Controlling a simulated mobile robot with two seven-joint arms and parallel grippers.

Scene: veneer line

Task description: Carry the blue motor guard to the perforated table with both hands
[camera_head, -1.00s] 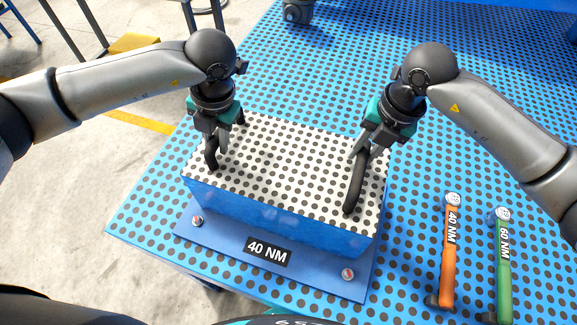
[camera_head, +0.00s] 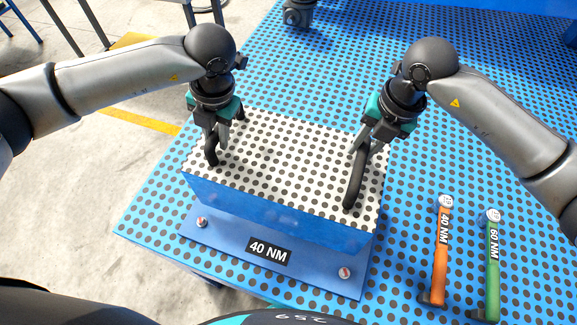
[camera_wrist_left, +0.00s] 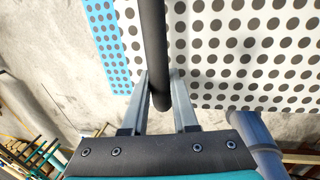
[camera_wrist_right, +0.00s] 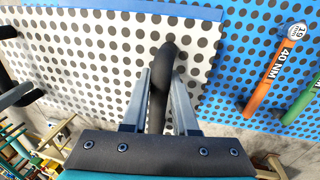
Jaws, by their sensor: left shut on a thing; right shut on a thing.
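The blue motor guard (camera_head: 285,213) is a box with a white perforated top, a black handle at each end and a 40 NM label on its front flange. It is over the blue perforated table (camera_head: 150,215); whether it touches the surface I cannot tell. My left gripper (camera_head: 213,140) is shut on the left handle (camera_head: 211,152), which also shows between the fingers in the left wrist view (camera_wrist_left: 153,40). My right gripper (camera_head: 360,150) is shut on the right handle (camera_head: 354,188), also seen in the right wrist view (camera_wrist_right: 163,75).
An orange 40 NM wrench (camera_head: 441,250) and a green 60 NM wrench (camera_head: 492,265) lie on the table to the right of the guard. A grey fitting (camera_head: 298,12) stands at the far edge.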

